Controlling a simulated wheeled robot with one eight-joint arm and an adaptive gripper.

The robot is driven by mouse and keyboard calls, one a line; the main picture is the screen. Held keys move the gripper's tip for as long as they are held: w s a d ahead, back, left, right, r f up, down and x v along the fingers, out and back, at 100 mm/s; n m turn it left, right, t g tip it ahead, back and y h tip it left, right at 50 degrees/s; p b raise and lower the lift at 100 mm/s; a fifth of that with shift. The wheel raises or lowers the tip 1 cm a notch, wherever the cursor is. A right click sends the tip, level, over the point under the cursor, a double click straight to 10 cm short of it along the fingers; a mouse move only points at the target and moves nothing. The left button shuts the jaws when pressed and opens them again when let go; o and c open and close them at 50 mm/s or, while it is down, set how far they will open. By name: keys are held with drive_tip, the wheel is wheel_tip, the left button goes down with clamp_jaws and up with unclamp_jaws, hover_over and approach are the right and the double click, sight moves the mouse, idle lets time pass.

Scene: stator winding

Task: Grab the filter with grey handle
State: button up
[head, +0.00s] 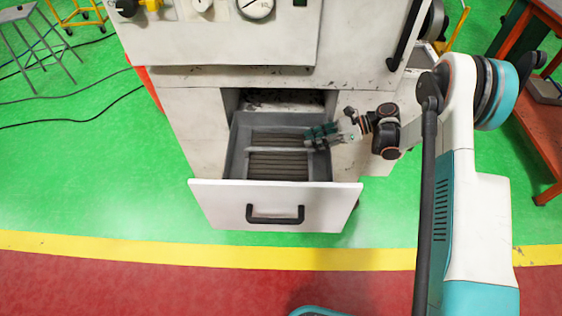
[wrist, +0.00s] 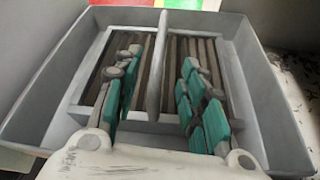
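The filter (head: 278,167) lies inside the open drawer. It is a flat panel of dark brown slats in a light grey frame, and a grey bar handle (head: 261,150) runs across it. In the wrist view the filter (wrist: 206,62) fills the drawer floor, and its handle (wrist: 157,66) stands lengthwise between my fingers. My gripper (head: 312,137) is over the drawer's right part. In the wrist view my gripper (wrist: 158,75) is open, with teal-padded fingers on both sides of the handle and visible gaps to it.
The drawer (head: 238,137) is pulled out of a white cabinet (head: 200,125), and its grey walls surround the filter. Its white front has a black handle (head: 275,214). A red table (head: 545,140) stands at the right. The green floor (head: 95,165) at left is mostly clear, with some cables.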

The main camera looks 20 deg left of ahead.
sight(284, 148)
drive_tip(key=b+x, duration=0.1)
drive_tip(key=x, duration=0.4)
drive_tip(key=shift+a+f, duration=0.2)
drive_tip(key=b+x, duration=0.3)
drive_tip(key=x, duration=0.2)
drive_tip(key=shift+f, duration=0.15)
drive_tip(key=shift+a, duration=0.1)
clamp_jaws()
